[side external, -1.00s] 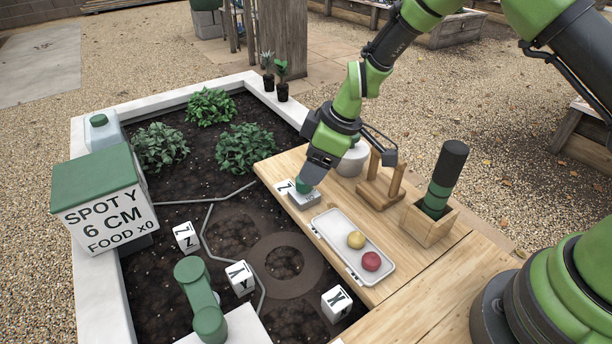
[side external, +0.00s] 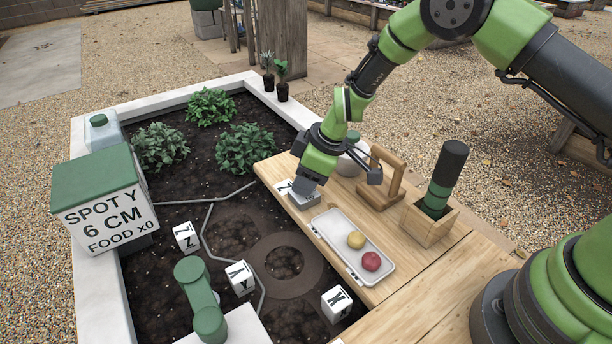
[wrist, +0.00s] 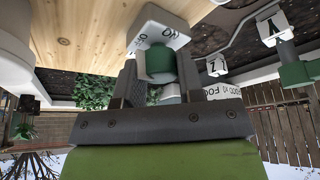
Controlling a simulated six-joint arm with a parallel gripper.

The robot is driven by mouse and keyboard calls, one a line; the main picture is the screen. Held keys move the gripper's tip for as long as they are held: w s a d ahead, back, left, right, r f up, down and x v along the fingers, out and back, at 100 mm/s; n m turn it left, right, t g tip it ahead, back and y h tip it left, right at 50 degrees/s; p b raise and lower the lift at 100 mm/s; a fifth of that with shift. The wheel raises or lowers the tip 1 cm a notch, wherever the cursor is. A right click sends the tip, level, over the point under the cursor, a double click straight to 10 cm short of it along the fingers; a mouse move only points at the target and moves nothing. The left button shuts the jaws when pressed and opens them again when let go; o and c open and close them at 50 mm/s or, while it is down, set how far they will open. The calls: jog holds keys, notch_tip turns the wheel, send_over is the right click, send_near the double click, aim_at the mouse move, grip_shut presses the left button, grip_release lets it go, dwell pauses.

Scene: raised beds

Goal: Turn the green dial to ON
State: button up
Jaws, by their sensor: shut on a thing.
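The green dial (wrist: 160,62) sits on a small pale switch box (side external: 304,201) with dark lettering on its white face, partly upside down in the wrist view. I cannot tell where the dial points. My gripper (side external: 306,188) is lowered onto the box from above, at the left part of the wooden bench. In the wrist view my gripper (wrist: 160,82) has one finger on each side of the dial, shut on it. The gripper hides the dial in the side view.
A white tray (side external: 328,226) with a yellow ball (side external: 356,240) and a red ball (side external: 371,261) is near the box. A wooden stand (side external: 385,182), a white pot (side external: 351,162) and a wooden holder (side external: 428,222) stand behind. The raised bed (side external: 185,183) lies left.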

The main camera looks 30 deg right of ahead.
jog(key=shift+m+t+h, duration=0.4)
jog(key=shift+m+h, duration=0.3)
jog(key=shift+m, duration=1.5)
jog(key=o, duration=0.9)
jog(key=v, duration=1)
jog(key=shift+a+f, duration=0.1)
